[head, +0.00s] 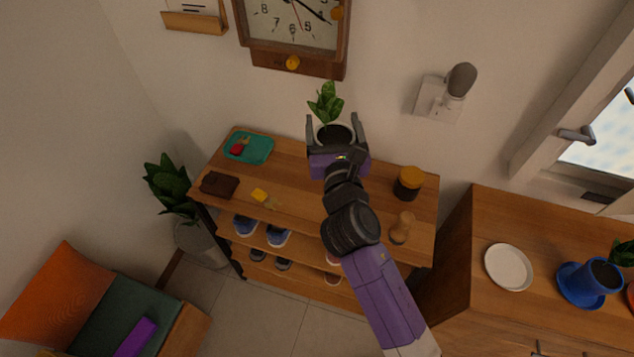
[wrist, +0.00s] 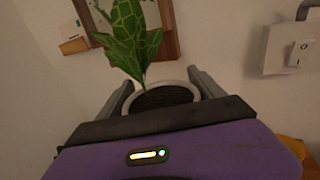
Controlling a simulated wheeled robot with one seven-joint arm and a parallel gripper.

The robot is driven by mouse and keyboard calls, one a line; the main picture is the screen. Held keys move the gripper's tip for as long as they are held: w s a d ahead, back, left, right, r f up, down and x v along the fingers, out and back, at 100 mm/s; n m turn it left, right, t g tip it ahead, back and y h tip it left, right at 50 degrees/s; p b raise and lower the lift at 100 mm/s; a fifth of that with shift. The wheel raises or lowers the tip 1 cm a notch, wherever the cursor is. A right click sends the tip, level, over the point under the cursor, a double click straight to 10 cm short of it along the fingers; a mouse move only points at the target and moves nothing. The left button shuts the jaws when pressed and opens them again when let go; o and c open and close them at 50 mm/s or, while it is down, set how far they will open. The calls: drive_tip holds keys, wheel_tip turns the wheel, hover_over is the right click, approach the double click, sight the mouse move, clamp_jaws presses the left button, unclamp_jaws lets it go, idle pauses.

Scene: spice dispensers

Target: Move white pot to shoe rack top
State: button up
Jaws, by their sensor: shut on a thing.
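The white pot (head: 350,130) holds dark soil and a green leafy plant (head: 325,103). My gripper (head: 337,128) is shut on the pot, with one finger on each side of it. In the head view the pot appears over the back middle of the shoe rack top (head: 300,175); I cannot tell whether it touches the wood. In the wrist view the white pot rim (wrist: 193,95) shows between the two fingers, and the pot looks upright. Its lower part is hidden by my gripper.
On the rack top are a teal tray (head: 262,148), a brown wallet (head: 220,185), a yellow item (head: 259,195), a jar (head: 408,183) and a wooden figure (head: 402,228). A wall clock (head: 292,30) hangs behind. A cabinet at right holds a white saucer (head: 508,267) and a blue pot (head: 588,283).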

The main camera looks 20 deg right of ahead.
wheel_tip(320, 180, down, 20)
drive_tip(key=b, duration=0.9)
drive_tip(key=shift+w+a+r, duration=0.1)
drive_tip(key=shift+w+r, duration=0.05)
drive_tip(key=shift+r, duration=0.1)
drive_tip(key=shift+f+b, duration=0.15)
drive_tip(key=shift+b, duration=0.15)
drive_tip(key=o, duration=2.1)
drive_tip(key=shift+f, duration=0.1)
drive_tip(key=shift+r, duration=0.3)
drive_tip(key=v, duration=1.2)
drive_tip(key=shift+f+b, duration=0.1)
drive_tip(key=shift+b, duration=0.2)
